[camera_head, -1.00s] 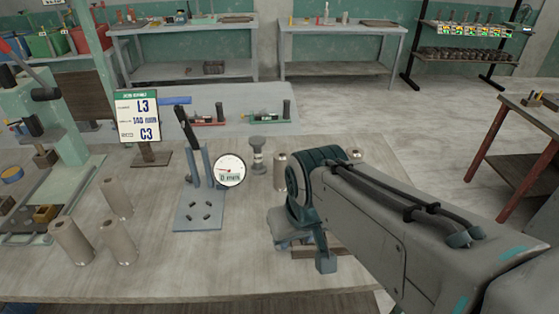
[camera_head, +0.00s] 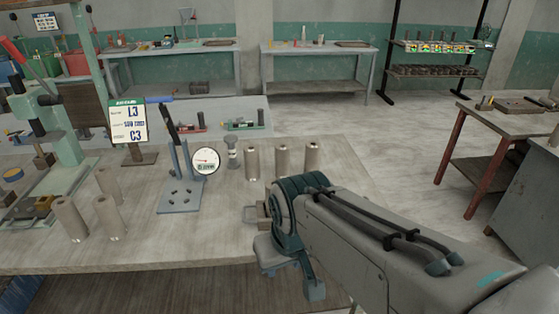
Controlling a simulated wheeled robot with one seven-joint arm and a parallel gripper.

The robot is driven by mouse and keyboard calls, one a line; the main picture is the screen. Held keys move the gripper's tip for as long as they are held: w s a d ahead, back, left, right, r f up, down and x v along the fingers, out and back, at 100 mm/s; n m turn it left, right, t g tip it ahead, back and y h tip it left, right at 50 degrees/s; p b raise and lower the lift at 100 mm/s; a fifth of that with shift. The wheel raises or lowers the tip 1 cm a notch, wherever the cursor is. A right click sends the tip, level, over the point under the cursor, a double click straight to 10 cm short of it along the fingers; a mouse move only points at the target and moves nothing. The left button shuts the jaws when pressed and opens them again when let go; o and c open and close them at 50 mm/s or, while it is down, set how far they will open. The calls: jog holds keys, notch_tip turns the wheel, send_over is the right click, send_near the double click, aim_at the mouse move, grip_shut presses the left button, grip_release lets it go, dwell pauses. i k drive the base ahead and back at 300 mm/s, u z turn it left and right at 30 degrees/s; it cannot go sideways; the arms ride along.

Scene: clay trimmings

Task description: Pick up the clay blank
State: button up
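Several tan-grey cylinders that look like clay blanks stand upright on the workbench. Three stand in a row right of the dial gauge: a left one (camera_head: 252,164), a middle one (camera_head: 282,160) and a right one (camera_head: 312,157). Three more stand at the left: a rear one (camera_head: 106,180), a front one (camera_head: 71,219) and one to its right (camera_head: 108,217). I cannot tell which is the task's blank. My gripper (camera_head: 291,272) hangs at the end of my arm, near the bench's front edge, apart from the cylinders. Its fingers are not clear from this angle.
A dial gauge (camera_head: 205,161) on a blue-grey stand (camera_head: 181,196) and a sign (camera_head: 129,124) stand mid-bench. A green press (camera_head: 62,150) is at the left. A small wooden box (camera_head: 262,214) is partly behind my arm. A red-legged table (camera_head: 495,135) stands at the right.

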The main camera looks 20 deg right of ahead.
aim_at(282, 149)
jog(key=z, duration=0.5)
jog(key=i, duration=1)
